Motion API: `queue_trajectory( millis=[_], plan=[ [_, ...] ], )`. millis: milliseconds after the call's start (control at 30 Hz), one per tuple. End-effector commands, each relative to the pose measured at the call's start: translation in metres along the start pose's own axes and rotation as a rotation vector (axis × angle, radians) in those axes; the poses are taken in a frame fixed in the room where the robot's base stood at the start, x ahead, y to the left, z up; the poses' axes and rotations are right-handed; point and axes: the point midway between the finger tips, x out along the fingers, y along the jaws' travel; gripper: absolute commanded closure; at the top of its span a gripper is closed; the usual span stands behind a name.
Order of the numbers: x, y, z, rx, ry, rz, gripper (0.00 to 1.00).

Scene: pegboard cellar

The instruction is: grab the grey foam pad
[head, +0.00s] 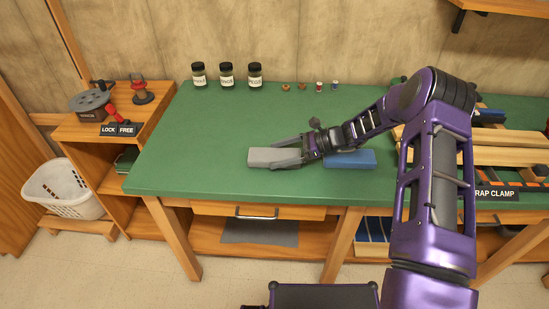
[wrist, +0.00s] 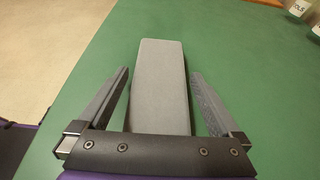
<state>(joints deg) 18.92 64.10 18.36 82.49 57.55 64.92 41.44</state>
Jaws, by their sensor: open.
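The grey foam pad (head: 263,157) is a flat oblong block on the green tabletop, near its front edge in the head view. In the wrist view the pad (wrist: 160,82) lies lengthwise between the two fingers. My gripper (head: 287,156) is open around the pad's right part. In the wrist view my gripper (wrist: 160,88) has one finger on each side of the pad, with a gap of green table showing on both sides. The pad's near end is hidden behind the gripper's palm.
Labelled jars (head: 227,75) and small spools (head: 319,86) stand at the back. Boards and a strap clamp station (head: 497,192) fill the right end. The green table (head: 190,150) is clear left of the pad.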

Motion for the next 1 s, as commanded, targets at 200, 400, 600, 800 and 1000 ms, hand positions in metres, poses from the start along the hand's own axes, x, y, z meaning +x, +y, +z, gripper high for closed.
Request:
queue_trajectory(
  millis=[200,400,600,800,1000],
  plan=[
    [0.017,0.0,-0.0001,0.0,-0.001,-0.001,0.0],
    [0.0164,0.0,0.0,0.0,0.0,-0.001,0.13],
    [0.0162,-0.0001,0.0,0.0,0.0,-0.001,0.49],
    [0.0161,-0.0001,0.0002,0.0,0.0,-0.001,0.71],
    [0.0144,-0.0004,0.004,-0.001,0.0,-0.002,0.71]
  ],
)
